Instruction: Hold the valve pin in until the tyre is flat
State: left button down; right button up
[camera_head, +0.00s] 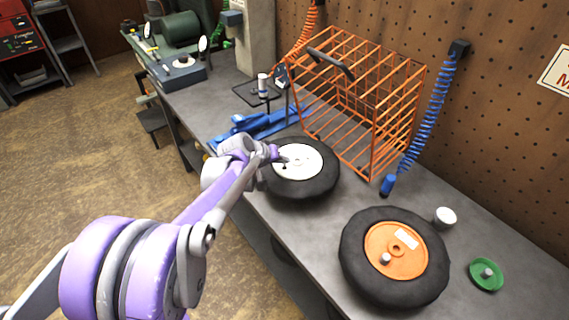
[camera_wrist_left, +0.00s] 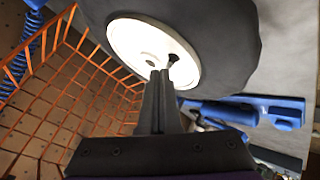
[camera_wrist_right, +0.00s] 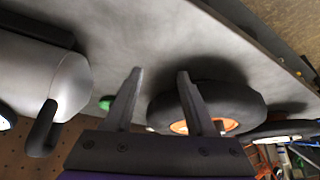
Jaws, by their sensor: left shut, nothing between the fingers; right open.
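A black tyre with a white hub (camera_head: 296,184) lies flat on the bench. My left gripper (camera_head: 277,155) is at the hub's left side in the head view. In the left wrist view its fingers (camera_wrist_left: 160,74) are shut together, with their tips at the white hub (camera_wrist_left: 125,40). A small dark stem or hole (camera_wrist_left: 172,57), perhaps the valve, shows just beside the tips; I cannot tell whether they touch it. My right gripper (camera_wrist_right: 159,72) is open and empty, out of the head view. Whether the tyre is flat is not clear.
A second tyre with an orange hub (camera_head: 378,291) lies nearer. A white cup (camera_head: 445,218) and green dish (camera_head: 487,282) are to its right. An orange wire cage (camera_head: 375,95) stands behind. A blue coiled hose (camera_head: 425,115) hangs beside it. A blue jack (camera_head: 255,125) lies behind the white-hubbed tyre.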

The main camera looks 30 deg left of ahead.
aim_at(283, 171)
pick_arm(q)
jog(key=shift+r+p, duration=0.45)
jog(key=shift+r, duration=0.3)
pick_arm(e)
jog(key=shift+w+r, duration=0.2)
jog(key=shift+r, duration=0.4)
pick_arm(q)
jog(key=shift+r+p, duration=0.3)
jog(key=shift+r, duration=0.25)
notch_tip(283, 171, up, 4)
jog(key=shift+w+f+p, duration=0.1)
jog(key=shift+p, duration=0.95)
pick_arm(e)
jog(key=r, duration=0.1)
jog(key=w+r, duration=0.1)
jog(key=r, duration=0.2)
jog(key=shift+w, duration=0.3)
jog(key=shift+s, duration=0.1)
